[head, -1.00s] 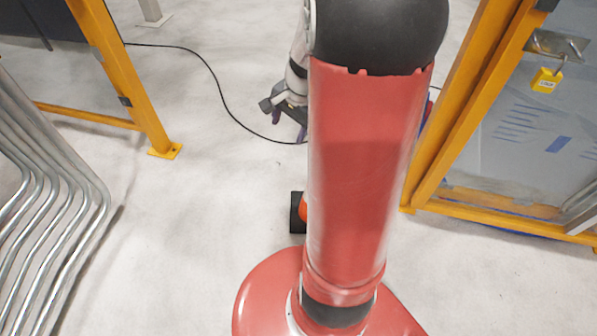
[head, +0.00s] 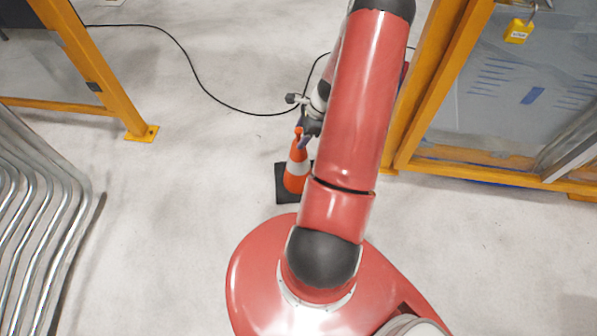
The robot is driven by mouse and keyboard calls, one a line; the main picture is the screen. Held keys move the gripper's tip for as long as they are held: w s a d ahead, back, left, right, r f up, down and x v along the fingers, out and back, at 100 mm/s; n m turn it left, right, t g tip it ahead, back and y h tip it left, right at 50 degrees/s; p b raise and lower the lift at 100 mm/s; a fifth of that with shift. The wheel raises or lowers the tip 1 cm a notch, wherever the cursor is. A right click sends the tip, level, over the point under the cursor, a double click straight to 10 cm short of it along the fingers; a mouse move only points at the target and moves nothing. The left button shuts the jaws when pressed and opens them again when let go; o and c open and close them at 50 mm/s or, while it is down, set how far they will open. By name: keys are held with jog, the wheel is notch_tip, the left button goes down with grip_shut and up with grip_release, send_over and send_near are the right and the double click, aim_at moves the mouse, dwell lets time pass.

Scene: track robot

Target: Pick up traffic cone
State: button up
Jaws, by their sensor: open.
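The traffic cone (head: 296,176) is orange with a white band and a black square base. It stands upright on the grey floor, just beyond my red base, and my arm hides part of its right side. My gripper (head: 302,138) is at the cone's top, with its purple-blue fingers pointing down beside the orange tip. The gripper is open. I cannot tell whether a finger touches the cone.
A yellow frame post (head: 110,80) stands at the left and a yellow-framed fence panel (head: 440,90) at the right. Bent metal pipes (head: 45,210) fill the lower left. A black cable (head: 200,85) crosses the floor beyond the cone. Floor left of the cone is clear.

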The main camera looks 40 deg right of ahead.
jog(key=shift+x, duration=1.3)
grip_shut()
